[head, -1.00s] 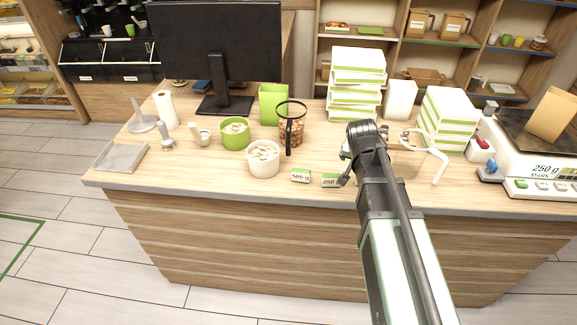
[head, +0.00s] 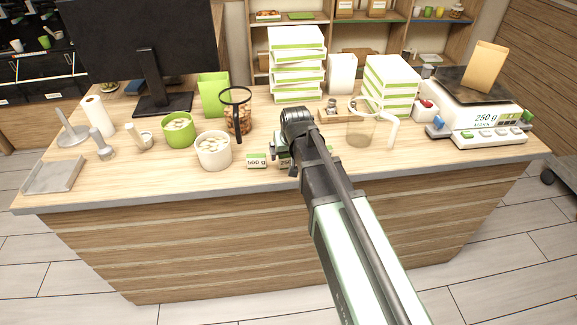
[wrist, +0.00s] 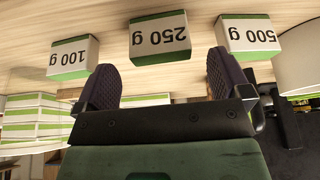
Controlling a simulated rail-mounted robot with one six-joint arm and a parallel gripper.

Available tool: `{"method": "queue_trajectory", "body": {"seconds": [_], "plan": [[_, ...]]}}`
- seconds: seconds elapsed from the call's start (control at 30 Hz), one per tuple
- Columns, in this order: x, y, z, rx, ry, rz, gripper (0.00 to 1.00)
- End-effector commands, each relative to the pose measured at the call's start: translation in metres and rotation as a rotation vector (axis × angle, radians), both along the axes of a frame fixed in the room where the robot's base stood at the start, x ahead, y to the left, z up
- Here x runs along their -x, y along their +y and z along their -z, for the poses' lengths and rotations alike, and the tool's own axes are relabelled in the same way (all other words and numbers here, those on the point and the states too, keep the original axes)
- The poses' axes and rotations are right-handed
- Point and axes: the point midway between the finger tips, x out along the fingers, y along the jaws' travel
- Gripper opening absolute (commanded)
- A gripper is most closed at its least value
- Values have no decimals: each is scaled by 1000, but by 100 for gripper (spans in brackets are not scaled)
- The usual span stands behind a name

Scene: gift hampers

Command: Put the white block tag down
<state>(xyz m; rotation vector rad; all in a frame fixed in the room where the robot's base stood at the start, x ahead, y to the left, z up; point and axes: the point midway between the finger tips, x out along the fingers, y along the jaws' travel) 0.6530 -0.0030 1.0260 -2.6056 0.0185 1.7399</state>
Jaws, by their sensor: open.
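Three white block tags with green edges stand in a row in the wrist view, upside down: "100 g" (wrist: 74,57), "250 g" (wrist: 159,38) and "500 g" (wrist: 249,38). My gripper (wrist: 160,66) is open, and its dark fingers are empty. The "250 g" tag stands just beyond the fingertips, roughly centred between them and apart from them. In the head view the "500 g" tag (head: 256,160) is clear at the counter's front edge. My arm partly covers the "250 g" tag (head: 285,162) there and hides the "100 g" tag.
A white pot (head: 213,151) and a green pot (head: 179,132) stand left of the tags. A clear container with a white handle (head: 392,132) and a scale (head: 475,138) stand right. Stacked white-green boxes (head: 297,65) stand behind. Bare counter lies left, near a grey tray (head: 54,176).

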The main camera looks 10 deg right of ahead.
Motion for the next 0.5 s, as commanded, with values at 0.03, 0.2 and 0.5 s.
{"method": "queue_trajectory", "body": {"seconds": [0.03,0.2,0.5], "plan": [[-3,0,14,0,0,0,96],[-15,0,46,0,0,0,96],[-17,0,43,0,0,0,88]]}}
